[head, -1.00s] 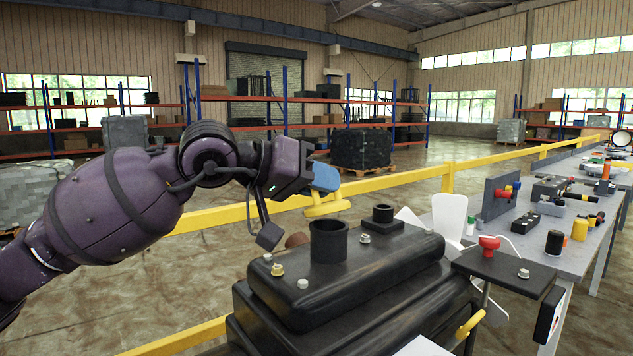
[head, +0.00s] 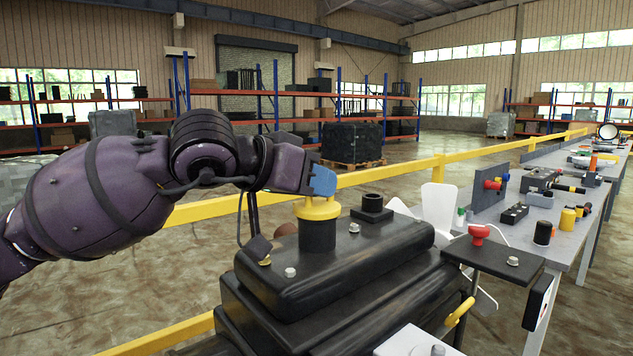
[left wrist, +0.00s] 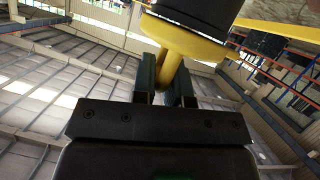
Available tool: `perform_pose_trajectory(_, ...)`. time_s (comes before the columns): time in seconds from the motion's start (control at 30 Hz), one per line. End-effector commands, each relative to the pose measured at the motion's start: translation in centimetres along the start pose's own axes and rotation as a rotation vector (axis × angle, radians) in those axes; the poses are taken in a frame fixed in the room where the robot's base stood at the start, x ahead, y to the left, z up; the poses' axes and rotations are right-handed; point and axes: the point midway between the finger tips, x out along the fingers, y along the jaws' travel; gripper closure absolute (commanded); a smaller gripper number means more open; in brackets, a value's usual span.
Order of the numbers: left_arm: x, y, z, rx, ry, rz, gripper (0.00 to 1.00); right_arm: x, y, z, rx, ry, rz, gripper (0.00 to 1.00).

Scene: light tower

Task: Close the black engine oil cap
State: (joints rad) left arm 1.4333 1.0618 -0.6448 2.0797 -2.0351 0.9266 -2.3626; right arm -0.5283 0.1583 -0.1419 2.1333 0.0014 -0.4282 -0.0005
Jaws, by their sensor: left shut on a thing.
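The oil cap (head: 318,209) is yellow, not black, with a grip on top. It sits at the mouth of the black filler neck (head: 317,236) on the black engine cover (head: 385,246); I cannot tell whether it is fully seated. My left gripper (head: 321,183), with blue fingers, is shut on the cap's grip from above and to the left. In the left wrist view, the yellow grip (left wrist: 169,69) stands between the two fingers, with the cap's rim against the dark neck (left wrist: 203,10). My right gripper is not in view.
A second, shorter black neck (head: 372,209) stands just right of the cap. A red knob (head: 479,234) sits on a black plate at the right. A grey workbench (head: 565,240) with several parts runs back along the right. A yellow rail (head: 390,175) passes behind the engine.

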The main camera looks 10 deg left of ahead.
Motion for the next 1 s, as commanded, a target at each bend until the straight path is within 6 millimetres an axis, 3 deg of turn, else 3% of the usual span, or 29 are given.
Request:
perform_pose_trajectory(0.13, 0.2, 0.2, 0.5, -0.005, -0.011, 0.007, 1.0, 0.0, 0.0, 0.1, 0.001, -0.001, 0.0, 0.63)
perform_pose_trajectory(0.17, 0.2, 0.2, 0.5, -0.006, -0.012, 0.007, 0.85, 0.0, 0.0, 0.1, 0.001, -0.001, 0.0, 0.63)
perform_pose_trajectory(0.3, 0.2, 0.1, 0.5, -0.005, -0.01, 0.006, 0.63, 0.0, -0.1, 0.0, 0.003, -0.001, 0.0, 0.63)
perform_pose_trajectory(0.77, 0.0, 0.0, 0.2, -0.003, -0.004, 0.002, 0.63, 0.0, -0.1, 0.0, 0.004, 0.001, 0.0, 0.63)
perform_pose_trajectory(1.0, -2.5, 0.0, 0.1, -0.001, -0.002, -0.001, 0.63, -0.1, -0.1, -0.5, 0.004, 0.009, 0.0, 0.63)
